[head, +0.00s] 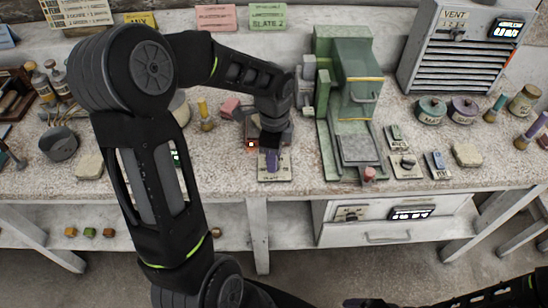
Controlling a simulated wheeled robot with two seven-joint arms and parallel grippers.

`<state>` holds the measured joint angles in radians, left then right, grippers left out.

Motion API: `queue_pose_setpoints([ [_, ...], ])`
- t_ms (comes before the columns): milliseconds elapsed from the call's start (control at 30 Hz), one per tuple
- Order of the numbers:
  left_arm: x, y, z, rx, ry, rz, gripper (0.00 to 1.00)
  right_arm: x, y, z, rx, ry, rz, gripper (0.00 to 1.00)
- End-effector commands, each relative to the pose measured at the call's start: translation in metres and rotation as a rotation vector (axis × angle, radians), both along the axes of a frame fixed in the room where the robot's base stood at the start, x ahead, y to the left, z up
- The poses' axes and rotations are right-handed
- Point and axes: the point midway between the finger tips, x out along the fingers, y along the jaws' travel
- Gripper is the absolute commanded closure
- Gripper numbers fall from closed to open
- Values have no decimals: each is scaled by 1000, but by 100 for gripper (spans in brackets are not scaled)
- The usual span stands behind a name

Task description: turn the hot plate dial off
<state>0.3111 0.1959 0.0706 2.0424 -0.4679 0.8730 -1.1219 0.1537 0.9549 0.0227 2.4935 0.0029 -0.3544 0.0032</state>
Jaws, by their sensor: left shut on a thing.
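My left gripper (271,150) points down at the front of the bench, below the black wrist. It is shut on a purple dial (271,164) that stands on a small cream plate (283,174). The gripper hides the upper part of the dial, so its exact angle is hard to read. Behind it, a dark unit with a small lit orange-red display (251,144) is partly covered by my wrist; it may be the hot plate. Part of my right arm and a dark tip, probably my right gripper (372,302), show at the bottom edge, away from the bench.
A green press-like machine (344,75) stands just right of my gripper. Several small switch plates, one with a black knob (407,162), lie farther right near lidded pots (431,109). A vent box (462,52) stands at the back. A drawer unit (390,218) is below.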

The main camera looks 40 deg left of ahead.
Motion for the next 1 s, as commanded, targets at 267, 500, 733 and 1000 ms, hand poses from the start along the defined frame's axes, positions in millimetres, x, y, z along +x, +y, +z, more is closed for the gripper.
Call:
queue_pose_setpoints([
  [267, 0, 0, -1, 0, -2, 261, 100, 1, 1, -12, 2, -4, 1, 11],
  [500, 0, 0, -1, 1, -2, 489, 100, 2, 1, -20, 5, -7, 2, 11],
  [733, 1, 0, -1, 0, -3, 709, 100, 3, 1, -27, 6, -8, 2, 11],
  [1000, 0, 0, -1, 0, -2, 964, 100, 3, 1, -34, 6, -9, 2, 11],
])
